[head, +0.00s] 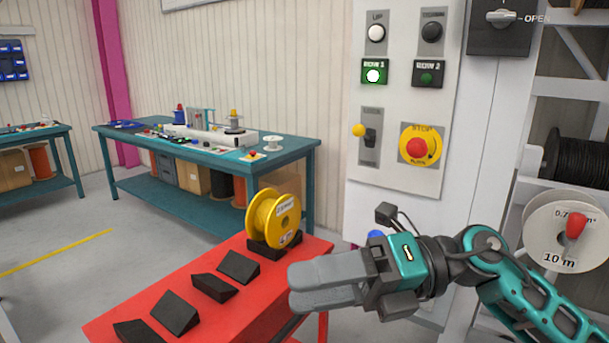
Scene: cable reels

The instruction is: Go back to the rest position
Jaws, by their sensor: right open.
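My right gripper (294,287) comes in from the right on its teal and grey arm and points left. Its jaws are open and nothing shows between the fingers. It hangs in front of the right edge of the red table (225,318), apart from the yellow reel (274,218). The reel stands upright on a dark block at the table's far end, above and left of the fingertips. My left gripper is out of view.
Several black wedge blocks (175,313) sit on the red table. Behind the arm is a control panel (404,100) with a lever, buttons and a yellow-ringed stop button (417,147). A reel marked 10 m (566,229) hangs at right. A teal workbench (300,150) stands behind. Floor at left is clear.

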